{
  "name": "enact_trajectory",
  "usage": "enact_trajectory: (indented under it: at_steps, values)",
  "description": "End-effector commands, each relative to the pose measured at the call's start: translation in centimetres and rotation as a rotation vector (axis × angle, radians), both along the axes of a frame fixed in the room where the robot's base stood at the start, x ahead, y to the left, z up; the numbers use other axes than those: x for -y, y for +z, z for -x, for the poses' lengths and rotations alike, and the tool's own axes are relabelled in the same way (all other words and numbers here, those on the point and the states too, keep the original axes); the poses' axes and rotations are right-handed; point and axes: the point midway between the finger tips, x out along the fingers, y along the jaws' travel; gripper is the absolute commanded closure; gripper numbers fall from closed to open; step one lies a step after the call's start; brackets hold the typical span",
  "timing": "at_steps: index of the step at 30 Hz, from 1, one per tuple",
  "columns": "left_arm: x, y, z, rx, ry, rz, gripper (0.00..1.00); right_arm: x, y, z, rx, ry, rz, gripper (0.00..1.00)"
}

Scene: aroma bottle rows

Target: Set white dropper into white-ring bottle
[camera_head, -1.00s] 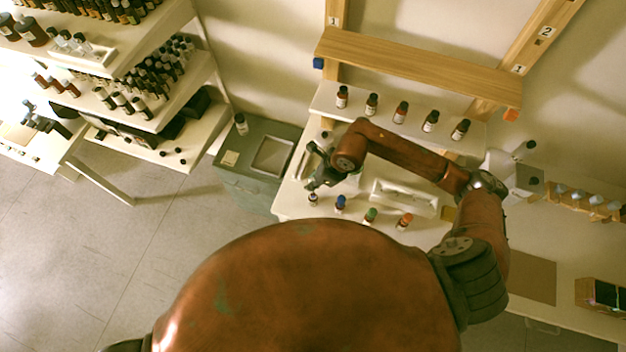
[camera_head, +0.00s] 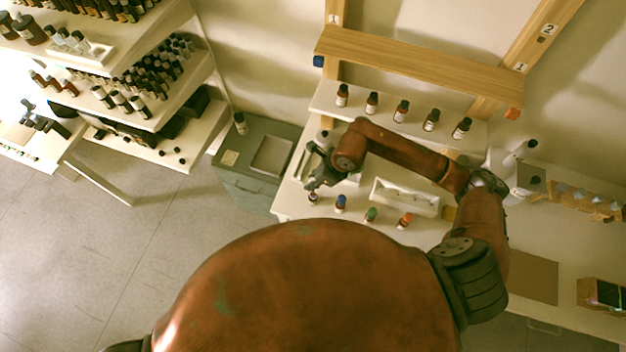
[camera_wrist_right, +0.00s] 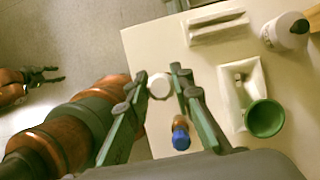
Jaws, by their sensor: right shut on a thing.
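My right gripper (camera_head: 314,184) is at the left end of the front row of bottles. In the right wrist view my right gripper (camera_wrist_right: 159,88) is shut on the white dropper (camera_wrist_right: 159,86), whose round white top shows between the fingertips. A dark bottle (camera_head: 313,198) stands directly below the gripper in the head view. Its neck and any white ring are hidden, and I cannot tell whether the dropper is seated in it. My left gripper (camera_wrist_right: 45,76) shows small at the left of the wrist view, its fingers apart and empty.
Blue-topped (camera_head: 340,203), green-topped (camera_head: 371,214) and orange-topped (camera_head: 404,220) bottles stand to the right in the same row. A white tray (camera_head: 404,197) lies behind them. Several dark bottles stand on a raised shelf (camera_head: 388,117) at the back. A green cup (camera_wrist_right: 265,118) shows in the wrist view.

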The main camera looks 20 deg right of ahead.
Motion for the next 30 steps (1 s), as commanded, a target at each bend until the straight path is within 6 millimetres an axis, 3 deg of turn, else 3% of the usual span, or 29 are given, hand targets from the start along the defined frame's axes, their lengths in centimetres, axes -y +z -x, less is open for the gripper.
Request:
enact_trajectory:
  at_steps: [30]
  values:
    - [0.0,-3.2,0.3,-0.006,-0.001,0.0,0.6,0.0,-3.4,0.0,0.0,0.0,0.0,0.85]
